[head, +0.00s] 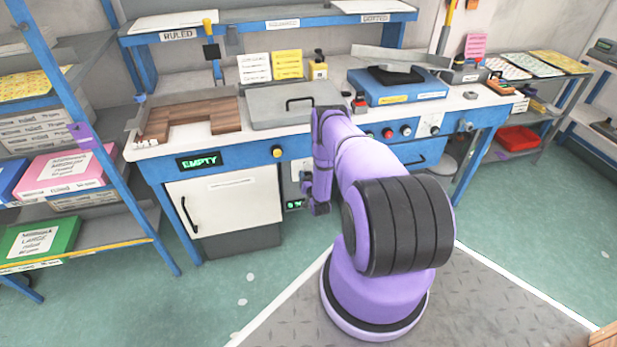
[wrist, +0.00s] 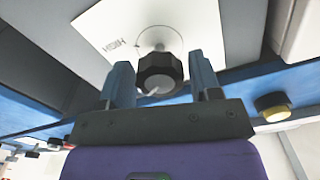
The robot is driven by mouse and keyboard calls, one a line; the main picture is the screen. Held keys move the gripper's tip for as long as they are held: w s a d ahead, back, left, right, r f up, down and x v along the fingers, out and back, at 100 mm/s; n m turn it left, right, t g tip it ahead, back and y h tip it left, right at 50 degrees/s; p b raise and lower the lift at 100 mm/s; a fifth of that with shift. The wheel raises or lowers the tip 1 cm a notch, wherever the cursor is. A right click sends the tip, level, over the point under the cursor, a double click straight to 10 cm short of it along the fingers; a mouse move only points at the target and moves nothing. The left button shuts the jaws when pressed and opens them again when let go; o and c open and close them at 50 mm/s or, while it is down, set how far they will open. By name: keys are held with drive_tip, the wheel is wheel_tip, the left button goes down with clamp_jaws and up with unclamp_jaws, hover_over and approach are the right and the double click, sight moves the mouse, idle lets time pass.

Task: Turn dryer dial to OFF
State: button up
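The dryer dial (wrist: 160,72) is a dark faceted knob on a white plate (wrist: 118,38) in the wrist view. A pale mark on the knob points toward the lower left. The word HIGH is printed left of the dial; I cannot make out an OFF label. My gripper (wrist: 163,78) is open, with one blue-grey finger on each side of the knob and a small gap showing at each. I cannot tell whether either finger touches it. In the head view my purple arm ends at a pale panel (head: 296,172) below the bench, and the dial is hidden there.
A white cabinet door (head: 228,208) with a black handle is left of my wrist, under an EMPTY display (head: 199,161). A yellow knob (head: 277,152) sits on the blue bench edge, close to my arm.

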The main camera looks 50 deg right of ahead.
drive_tip(key=c, duration=0.6)
drive_tip(key=shift+n, duration=0.3)
drive_tip(key=n, duration=0.5)
drive_tip(key=shift+a, duration=0.1)
drive_tip(key=n, duration=0.6)
drive_tip(key=shift+n, duration=0.4)
drive_tip(key=o, duration=0.9)
drive_tip(key=shift+o, duration=0.2)
